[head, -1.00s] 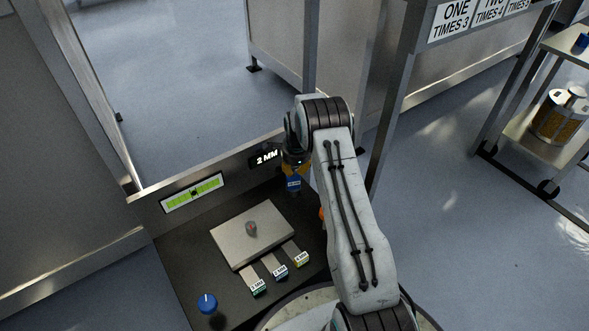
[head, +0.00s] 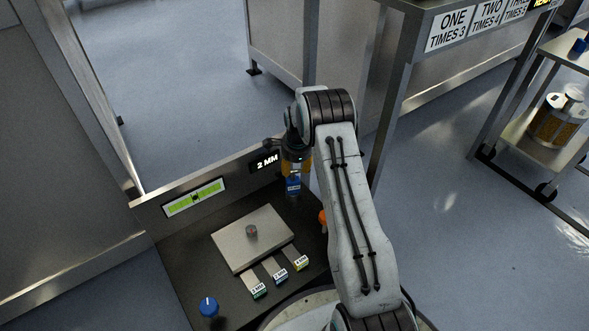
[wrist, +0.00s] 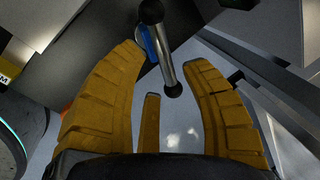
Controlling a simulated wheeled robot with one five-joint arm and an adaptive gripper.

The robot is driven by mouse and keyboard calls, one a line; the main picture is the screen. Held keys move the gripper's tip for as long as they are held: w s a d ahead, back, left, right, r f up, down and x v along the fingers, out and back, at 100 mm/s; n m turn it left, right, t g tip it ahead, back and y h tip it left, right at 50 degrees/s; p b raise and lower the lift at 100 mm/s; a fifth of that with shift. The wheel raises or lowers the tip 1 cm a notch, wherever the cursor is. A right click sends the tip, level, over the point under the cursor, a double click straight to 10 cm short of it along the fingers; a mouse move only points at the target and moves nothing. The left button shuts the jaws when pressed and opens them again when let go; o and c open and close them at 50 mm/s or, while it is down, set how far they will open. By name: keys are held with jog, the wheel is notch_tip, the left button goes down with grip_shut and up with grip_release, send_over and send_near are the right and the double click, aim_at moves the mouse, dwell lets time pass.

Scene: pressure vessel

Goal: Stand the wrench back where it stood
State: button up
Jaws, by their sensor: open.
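The wrench shows in the head view as a blue-banded upright piece (head: 293,185) with a metal lower end, at the back right of the dark bench. In the wrist view its bare metal bar (wrist: 168,65) lies across the gap between my fingers, with a blue part (wrist: 148,42) beside it. My gripper (head: 297,162) is just above the blue part in the head view. In the wrist view its yellow fingers (wrist: 165,60) are spread, with clear space on both sides of the bar. The wrench's foot is hard to make out.
A grey plate (head: 238,250) with a small round knob (head: 251,231) lies on the bench. Several labelled tabs (head: 280,276) and a blue knob (head: 209,306) are in front. A back panel carries a green gauge (head: 195,197) and a "2 MM" display (head: 266,160). An orange piece (head: 322,216) is beside my arm.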

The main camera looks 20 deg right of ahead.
jog(key=s+a+r+n+p, duration=0.1)
jog(key=s+a+r+n, duration=0.2)
jog(key=s+r, duration=0.35)
jog(key=s+a+r+n+p, duration=0.15)
jog(key=s+r+n, duration=0.25)
jog(key=r, duration=0.6)
jog(key=s+a+r+n, duration=0.3)
jog(key=s+a+r, duration=0.15)
jog(key=r, duration=0.35)
jog(key=s+a+r+n, duration=0.1)
jog(key=s+n, duration=0.4)
jog(key=s, duration=0.6)
jog(key=s+a+r+n, duration=0.2)
jog(key=s+n, duration=0.3)
jog(key=s, duration=0.6)
jog(key=shift+s+a+y, duration=0.2)
jog(key=shift+a+y, duration=0.1)
jog(key=shift+a, duration=0.1)
notch_tip(320, 180, up, 39)
jog(key=t+p, duration=0.1)
jog(key=p, duration=3.6)
jog(key=shift+r, duration=0.15)
